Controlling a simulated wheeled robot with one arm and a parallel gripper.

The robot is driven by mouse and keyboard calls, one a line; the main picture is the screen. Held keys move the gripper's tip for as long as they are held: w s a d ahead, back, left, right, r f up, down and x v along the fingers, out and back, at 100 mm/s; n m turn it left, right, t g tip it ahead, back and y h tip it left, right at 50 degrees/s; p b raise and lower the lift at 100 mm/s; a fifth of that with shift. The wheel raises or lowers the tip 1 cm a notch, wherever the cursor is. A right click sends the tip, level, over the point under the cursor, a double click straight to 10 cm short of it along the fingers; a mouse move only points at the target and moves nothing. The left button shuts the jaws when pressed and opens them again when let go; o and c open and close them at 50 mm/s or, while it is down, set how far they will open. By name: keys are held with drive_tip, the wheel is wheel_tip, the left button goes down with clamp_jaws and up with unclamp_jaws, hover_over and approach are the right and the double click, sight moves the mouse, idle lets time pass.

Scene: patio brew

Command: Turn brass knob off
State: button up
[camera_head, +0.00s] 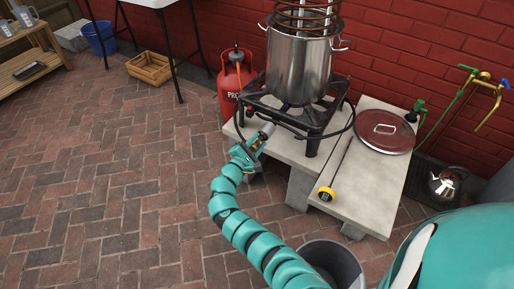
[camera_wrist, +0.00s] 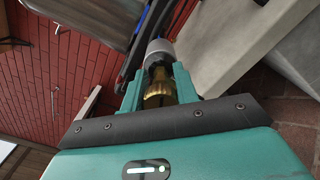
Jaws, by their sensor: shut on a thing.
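The brass knob (camera_wrist: 160,92) sits between the two teal fingers of my gripper (camera_wrist: 157,88) in the wrist view. The fingers are shut on it. A grey cylindrical fitting (camera_wrist: 159,52) is just beyond the knob, in line with it. In the head view my gripper (camera_head: 259,138) is at the front left of the burner stand (camera_head: 312,128), and the knob is too small there to make out clearly. A large steel pot (camera_head: 298,68) with a copper coil (camera_head: 306,14) stands on the burner.
A red gas bottle (camera_head: 236,76) stands behind left of the burner. A red lid (camera_head: 384,131) and a yellow-ended probe (camera_head: 327,193) lie on the concrete slab (camera_head: 372,185) at the right. A grey bucket (camera_head: 335,258) stands in front.

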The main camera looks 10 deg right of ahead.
drive_tip(key=m+b, duration=0.1)
drive_tip(key=m, duration=0.1)
drive_tip(key=m+b, duration=0.1)
drive_tip(key=b, duration=0.1)
drive_tip(key=shift+f+m, duration=0.3)
drive_tip(key=shift+m, duration=0.1)
drive_tip(key=shift+r+m+b, duration=0.1)
drive_tip(key=shift+m+b, duration=0.3)
drive_tip(key=shift+b, duration=0.2)
drive_tip(key=o, duration=1)
drive_tip(key=shift+r, duration=0.1)
drive_tip(key=p+v, duration=0.3)
drive_tip(key=v, duration=1.4)
drive_tip(key=shift+s+a+r, duration=0.1)
drive_tip(key=shift+s+a, duration=0.05)
